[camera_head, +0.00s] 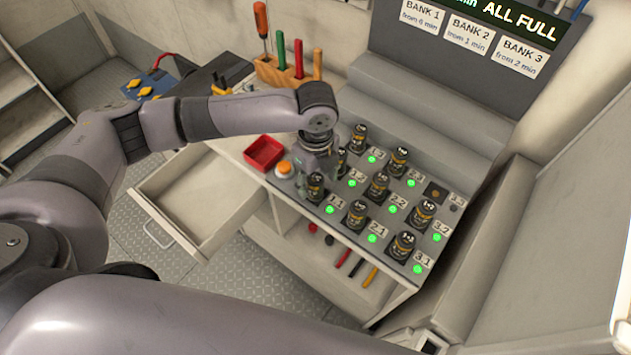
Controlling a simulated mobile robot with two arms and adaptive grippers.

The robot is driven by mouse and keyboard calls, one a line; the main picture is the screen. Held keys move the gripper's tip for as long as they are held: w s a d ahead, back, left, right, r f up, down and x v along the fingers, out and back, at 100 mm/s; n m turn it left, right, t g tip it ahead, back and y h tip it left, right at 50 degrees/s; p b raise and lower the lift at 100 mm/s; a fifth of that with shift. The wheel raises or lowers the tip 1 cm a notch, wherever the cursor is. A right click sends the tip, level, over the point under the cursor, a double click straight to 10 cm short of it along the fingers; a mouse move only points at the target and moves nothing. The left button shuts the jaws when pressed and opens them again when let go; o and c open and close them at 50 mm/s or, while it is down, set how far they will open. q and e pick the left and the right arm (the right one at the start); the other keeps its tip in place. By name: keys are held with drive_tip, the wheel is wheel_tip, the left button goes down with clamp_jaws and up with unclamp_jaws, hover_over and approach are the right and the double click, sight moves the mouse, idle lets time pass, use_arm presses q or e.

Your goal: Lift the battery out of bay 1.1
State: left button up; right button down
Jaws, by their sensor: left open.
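The battery in bay 1.1 (316,189) is a dark cylinder with a light marking on top, upright in the front left corner of the grey charging rack, beside the label 1.1 (335,202). A lamp by it glows green. My left gripper (318,172) is open and points down right at this battery, partly hiding it and the battery in bay 1.2 (342,161). I cannot tell whether its fingers touch the battery. My right gripper is not in view.
Several other upright batteries fill the rack; the place by 3.3 (434,193) is empty. A red tray (264,153) and an orange button (284,168) lie left of the rack. An open drawer (200,205) juts out. The display (520,20) reads ALL FULL.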

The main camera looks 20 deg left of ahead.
use_arm(q)
drive_tip(key=shift+f, duration=0.95)
drive_tip(key=shift+s, duration=0.1)
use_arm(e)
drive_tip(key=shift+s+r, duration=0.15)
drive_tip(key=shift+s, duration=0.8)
use_arm(q)
drive_tip(key=c, duration=0.4)
clamp_jaws()
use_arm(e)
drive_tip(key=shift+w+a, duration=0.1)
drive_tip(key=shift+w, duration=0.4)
